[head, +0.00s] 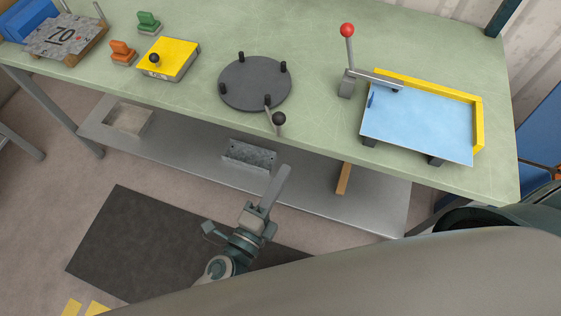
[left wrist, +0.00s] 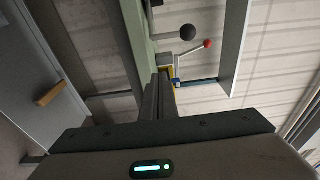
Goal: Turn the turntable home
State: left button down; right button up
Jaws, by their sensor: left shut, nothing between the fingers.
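The turntable (head: 250,84) is a dark grey disc on the green bench, with several short black pegs near its rim. A lever with a black ball knob (head: 279,118) sticks out from its front toward the bench's front edge. In the left wrist view a dark ball knob (left wrist: 188,31) shows beyond the fingers. My left gripper (head: 284,171) is shut and empty, in front of the bench edge and below the knob in the head view, apart from it. Its fingers (left wrist: 159,88) also show in the left wrist view. My right gripper is not seen.
A blue plate (head: 420,121) with yellow edging and a red-knobbed lever (head: 347,31) stands right of the turntable. A yellow box (head: 175,58) with a black knob, orange and green blocks, and a plate marked 70 (head: 62,36) are left. A lower shelf (head: 200,150) runs beneath.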

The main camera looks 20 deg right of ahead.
pick_arm(q)
jog(key=w+d+p, duration=0.2)
jog(key=w+p, duration=0.1)
jog(key=w, duration=0.5)
jog(key=shift+w+d+p, duration=0.3)
jog(key=shift+d, duration=0.05)
jog(key=shift+a, duration=0.15)
